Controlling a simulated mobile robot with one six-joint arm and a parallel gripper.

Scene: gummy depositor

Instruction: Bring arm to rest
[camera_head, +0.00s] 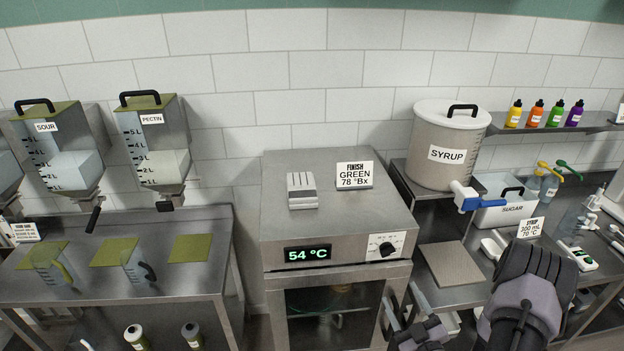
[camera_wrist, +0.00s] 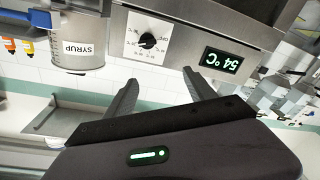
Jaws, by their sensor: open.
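My arm comes in at the lower right of the head view. My gripper (camera_head: 404,302) is low in front of the steel cabinet (camera_head: 338,240), near its right front edge. In the wrist view, which is upside down, my gripper (camera_wrist: 162,92) has its two fingers spread apart with nothing between them. The cabinet's dial (camera_wrist: 148,40) and the "54 °C" display (camera_wrist: 222,60) show beyond the fingers. Whether the fingers touch the cabinet cannot be told.
A syrup pot (camera_head: 450,145) stands on a raised stand right of the cabinet. A sugar bin (camera_head: 503,205), a grey mat (camera_head: 452,264) and small tools crowd the right counter. Sour (camera_head: 62,150) and pectin hoppers (camera_head: 155,140) hang over the left table (camera_head: 200,285).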

